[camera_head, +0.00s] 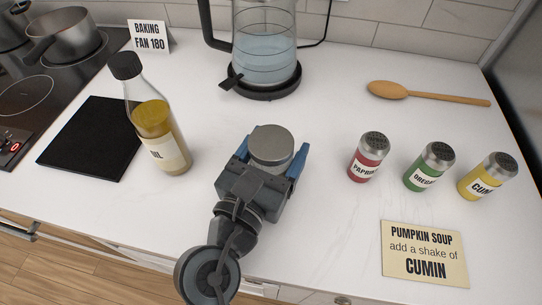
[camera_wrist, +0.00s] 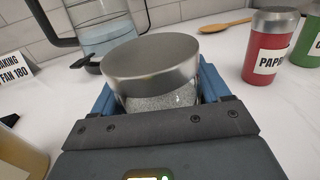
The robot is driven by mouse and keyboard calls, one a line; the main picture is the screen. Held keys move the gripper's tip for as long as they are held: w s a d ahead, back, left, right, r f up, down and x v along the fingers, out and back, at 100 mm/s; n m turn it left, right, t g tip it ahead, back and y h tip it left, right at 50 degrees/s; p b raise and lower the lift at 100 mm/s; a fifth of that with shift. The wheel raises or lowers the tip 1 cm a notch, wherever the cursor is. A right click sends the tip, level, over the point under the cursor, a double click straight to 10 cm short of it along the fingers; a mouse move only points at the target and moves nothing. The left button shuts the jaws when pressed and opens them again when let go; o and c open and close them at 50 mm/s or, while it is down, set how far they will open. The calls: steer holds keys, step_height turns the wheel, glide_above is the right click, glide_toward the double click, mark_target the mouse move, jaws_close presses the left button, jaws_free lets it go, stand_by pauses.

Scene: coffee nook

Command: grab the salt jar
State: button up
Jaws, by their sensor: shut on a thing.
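The salt jar (camera_head: 271,146) has a plain silver lid and stands between the fingers of my gripper (camera_head: 272,160) in the head view. In the wrist view the jar (camera_wrist: 151,66) fills the middle, with pale grainy contents showing below the lid. The blue fingers of my gripper (camera_wrist: 160,100) are on both sides of it, shut on it. The jar is upright; its lower part is hidden by my gripper, so I cannot tell whether its base touches the counter.
Paprika (camera_head: 368,157), oregano (camera_head: 429,167) and cumin (camera_head: 487,177) shakers stand to the right, behind a recipe card (camera_head: 424,254). An oil bottle (camera_head: 157,125) stands left, by a black board (camera_head: 91,139). A kettle (camera_head: 265,50) and wooden spoon (camera_head: 428,95) are behind.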

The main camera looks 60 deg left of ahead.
steer(key=c, duration=0.6)
steer(key=shift+c, duration=0.3)
steer(key=shift+r, duration=0.15)
